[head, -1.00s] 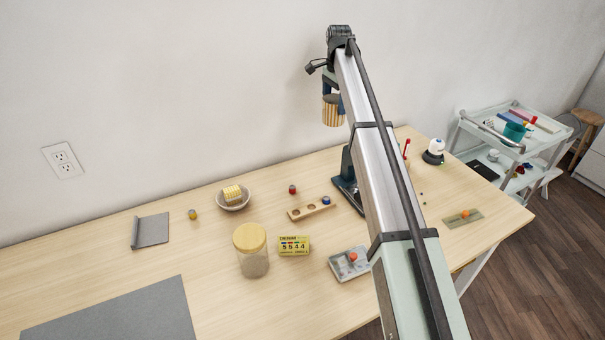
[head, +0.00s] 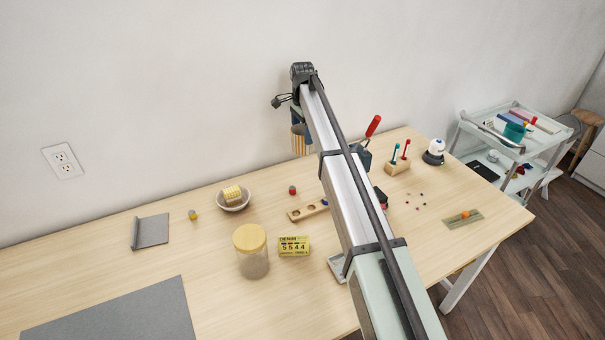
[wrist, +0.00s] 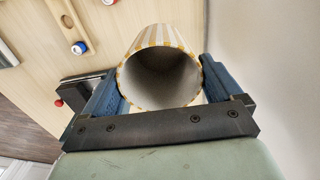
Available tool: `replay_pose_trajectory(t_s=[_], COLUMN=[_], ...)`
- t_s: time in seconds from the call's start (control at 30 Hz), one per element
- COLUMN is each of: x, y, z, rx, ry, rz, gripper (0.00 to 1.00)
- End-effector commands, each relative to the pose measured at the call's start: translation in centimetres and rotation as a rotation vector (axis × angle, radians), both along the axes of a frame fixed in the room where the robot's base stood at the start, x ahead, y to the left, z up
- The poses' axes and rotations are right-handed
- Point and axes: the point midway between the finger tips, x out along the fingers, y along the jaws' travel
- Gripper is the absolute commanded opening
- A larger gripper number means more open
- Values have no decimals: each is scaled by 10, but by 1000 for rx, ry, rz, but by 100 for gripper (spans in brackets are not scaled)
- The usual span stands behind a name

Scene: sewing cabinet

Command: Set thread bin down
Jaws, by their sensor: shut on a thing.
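The thread bin is a striped, tan-and-cream open cylinder (head: 300,140) held in the air above the back of the table. In the wrist view I look into its empty-looking round mouth (wrist: 160,78). My gripper (head: 304,122) is shut on it, with one blue finger on each side of its wall in the wrist view (wrist: 158,85). The bin hangs clear of the table (head: 205,283). The arm link hides part of the gripper in the head view.
Below are a bowl with a yellow block (head: 233,199), a small red spool (head: 292,190), a wooden holed strip (head: 308,210), a lidded jar (head: 251,253) and a yellow box (head: 294,247). A red-handled tool (head: 373,126) stands at the back right.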

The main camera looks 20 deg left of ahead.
Motion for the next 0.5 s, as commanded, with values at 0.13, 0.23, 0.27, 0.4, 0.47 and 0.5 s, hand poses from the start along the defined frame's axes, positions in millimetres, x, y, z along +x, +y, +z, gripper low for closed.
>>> replay_pose_trajectory(t_s=[0.13,0.23,0.27,0.4,0.47,0.5], x=[0,0,-1,0,-1,0], y=[0,0,-1,0,-1,0], z=[-13,-25,-29,-53,-61,-65], rx=[1,-1,-1,-1,-1,0], ry=[-1,1,1,1,1,0], rz=[0,0,0,0,0,0], gripper=[62,62,62,62,62,62])
